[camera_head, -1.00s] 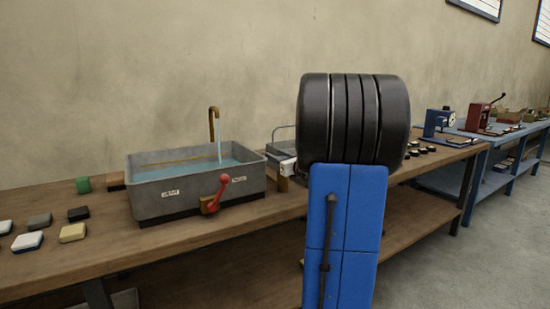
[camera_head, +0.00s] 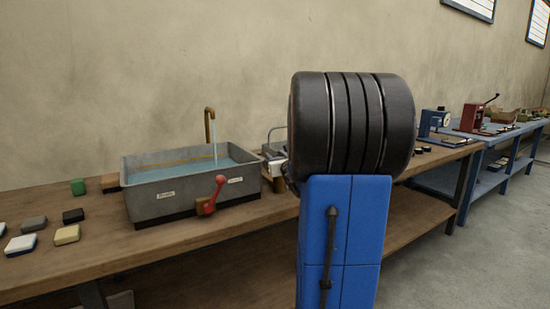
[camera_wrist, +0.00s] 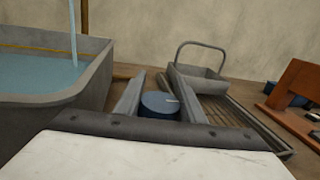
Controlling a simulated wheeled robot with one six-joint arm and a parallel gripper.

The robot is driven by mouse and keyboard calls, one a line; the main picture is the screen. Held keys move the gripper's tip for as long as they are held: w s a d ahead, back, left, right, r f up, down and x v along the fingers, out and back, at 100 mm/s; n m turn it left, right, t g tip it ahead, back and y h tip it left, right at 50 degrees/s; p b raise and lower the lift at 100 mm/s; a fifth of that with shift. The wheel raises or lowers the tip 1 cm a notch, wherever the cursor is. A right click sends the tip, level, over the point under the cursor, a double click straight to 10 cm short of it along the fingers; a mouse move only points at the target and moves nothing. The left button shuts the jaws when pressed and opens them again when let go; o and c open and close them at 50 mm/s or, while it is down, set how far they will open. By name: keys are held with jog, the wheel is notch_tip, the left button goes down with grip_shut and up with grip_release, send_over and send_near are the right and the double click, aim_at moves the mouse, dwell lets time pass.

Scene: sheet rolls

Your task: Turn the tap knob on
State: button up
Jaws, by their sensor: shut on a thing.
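A blue round knob (camera_wrist: 158,105) with a white mark on top shows in the wrist view, right of the grey sink. My gripper (camera_wrist: 159,98) has its two grey fingers on either side of it and is shut on it. In the head view my arm hides most of that spot. The curved brass tap (camera_head: 209,125) stands behind the grey sink (camera_head: 157,206) and a stream of water (camera_head: 215,153) falls from it into the basin. The stream also shows in the wrist view (camera_wrist: 72,35).
A red lever (camera_head: 214,193) sticks out of the sink's front. A grey tray with a hoop handle (camera_wrist: 203,80) sits on a slatted rack right of the knob, near a brown stand (camera_wrist: 296,82). Several small blocks lie on the bench's left, including a green one (camera_head: 78,187).

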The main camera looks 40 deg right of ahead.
jog(key=o, duration=1)
jog(key=shift+o, duration=0.2)
jog(key=v, duration=1.7)
jog(key=shift+s, duration=0.2)
